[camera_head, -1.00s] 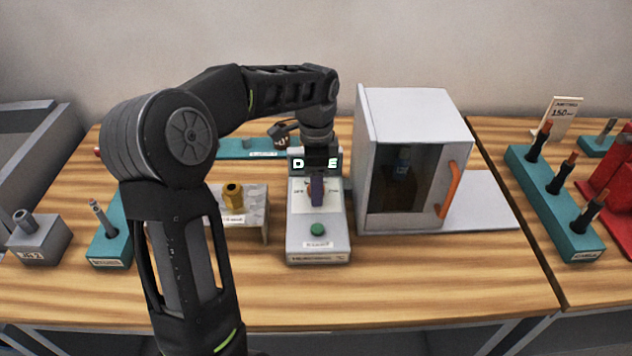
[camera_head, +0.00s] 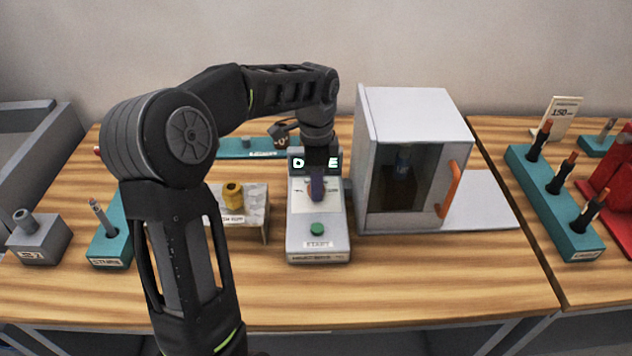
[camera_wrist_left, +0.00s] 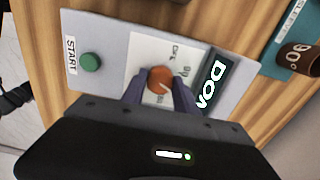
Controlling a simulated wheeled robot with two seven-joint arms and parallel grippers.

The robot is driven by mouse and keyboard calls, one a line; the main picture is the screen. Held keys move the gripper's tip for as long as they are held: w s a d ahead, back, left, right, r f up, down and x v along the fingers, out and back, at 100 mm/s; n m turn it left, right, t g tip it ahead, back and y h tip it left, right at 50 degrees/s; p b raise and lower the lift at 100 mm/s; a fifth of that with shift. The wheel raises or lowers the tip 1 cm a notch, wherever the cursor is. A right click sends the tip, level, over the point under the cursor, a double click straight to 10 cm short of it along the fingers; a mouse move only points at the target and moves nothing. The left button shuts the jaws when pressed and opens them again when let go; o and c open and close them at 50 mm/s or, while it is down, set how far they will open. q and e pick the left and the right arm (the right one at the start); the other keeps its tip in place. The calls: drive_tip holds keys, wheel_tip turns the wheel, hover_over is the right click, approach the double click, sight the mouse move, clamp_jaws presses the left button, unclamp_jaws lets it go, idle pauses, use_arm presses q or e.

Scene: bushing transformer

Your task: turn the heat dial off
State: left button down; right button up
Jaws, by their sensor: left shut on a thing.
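The heat dial is an orange-red round knob (camera_wrist_left: 160,79) on the pale face of a white control box (camera_head: 333,240). My left gripper (camera_head: 317,188) reaches down over the box from above. In the left wrist view its two purple-grey fingers (camera_wrist_left: 161,88) stand on either side of the knob and are shut on it. In the head view the gripper hides the knob. The box's display shows letters, "DO" in the wrist view, partly covered in the head view. A green START button (camera_head: 317,229) sits at the front of the box. My right gripper is not in view.
A white cabinet (camera_head: 425,100) with an orange handle (camera_head: 450,188) stands just right of the box. A block with a yellow fitting (camera_head: 232,196) stands close on the left. Teal racks (camera_head: 560,205) sit at the right. The front table strip is clear.

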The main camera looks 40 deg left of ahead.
use_arm(q)
drive_tip(key=shift+n, duration=0.4)
drive_tip(key=n, duration=0.8)
drive_tip(key=shift+n+b, duration=0.3)
drive_tip(key=shift+b, duration=0.05)
drive_tip(key=n, duration=0.5)
drive_tip(key=shift+n, duration=0.3)
drive_tip(key=n, duration=0.4)
drive_tip(key=shift+n, duration=0.4)
drive_tip(key=c, duration=0.9)
unclamp_jaws()
drive_tip(key=shift+c, duration=0.2)
